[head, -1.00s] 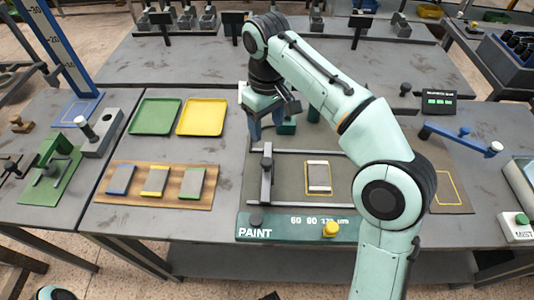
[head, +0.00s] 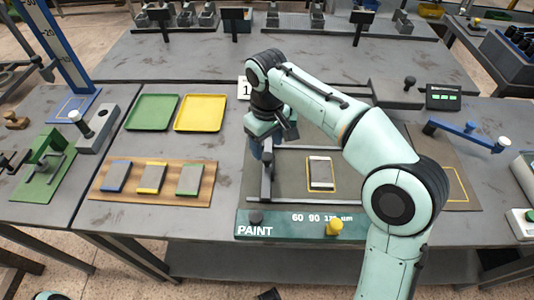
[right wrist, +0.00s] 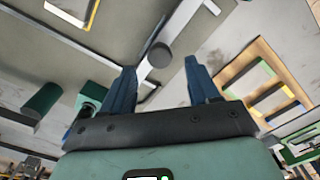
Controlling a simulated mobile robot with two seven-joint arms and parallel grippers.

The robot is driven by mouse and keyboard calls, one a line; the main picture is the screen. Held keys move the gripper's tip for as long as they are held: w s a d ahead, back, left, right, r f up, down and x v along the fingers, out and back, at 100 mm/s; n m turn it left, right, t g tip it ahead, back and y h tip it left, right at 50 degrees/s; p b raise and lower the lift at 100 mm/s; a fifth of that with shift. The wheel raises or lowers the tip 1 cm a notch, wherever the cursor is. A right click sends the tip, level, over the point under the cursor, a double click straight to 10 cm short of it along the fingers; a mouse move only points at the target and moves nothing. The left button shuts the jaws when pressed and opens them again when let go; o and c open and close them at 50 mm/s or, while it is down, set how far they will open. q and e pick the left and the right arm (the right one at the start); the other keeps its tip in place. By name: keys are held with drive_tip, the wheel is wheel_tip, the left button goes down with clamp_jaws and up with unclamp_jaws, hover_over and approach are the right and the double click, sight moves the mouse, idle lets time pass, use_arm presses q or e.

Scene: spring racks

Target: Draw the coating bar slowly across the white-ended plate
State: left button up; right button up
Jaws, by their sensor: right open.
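The coating bar (head: 266,184) is a grey bar lying front to back across the left part of the green-fronted PAINT bed (head: 375,222). The white-ended plate (head: 320,172) lies flat in a yellow outline to its right, and shows at the top left of the right wrist view (right wrist: 72,12). My right gripper (head: 262,152) is open at the bar's far part. In the right wrist view its blue fingers (right wrist: 160,66) stand apart, with the bar's round grey knob (right wrist: 159,54) seen between them. I cannot tell whether they touch it. My left gripper is out of view.
A wooden board (head: 130,199) with three edge-coloured plates lies left of the bed. A green tray (head: 153,113) and a yellow tray (head: 201,112) lie behind it. A blue-handled tool (head: 465,133) is at the right. My right arm hides part of the bed.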

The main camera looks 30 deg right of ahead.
sight(267, 156)
drive_tip(key=shift+f+b, duration=0.45)
drive_tip(key=shift+f, duration=1.6)
clamp_jaws()
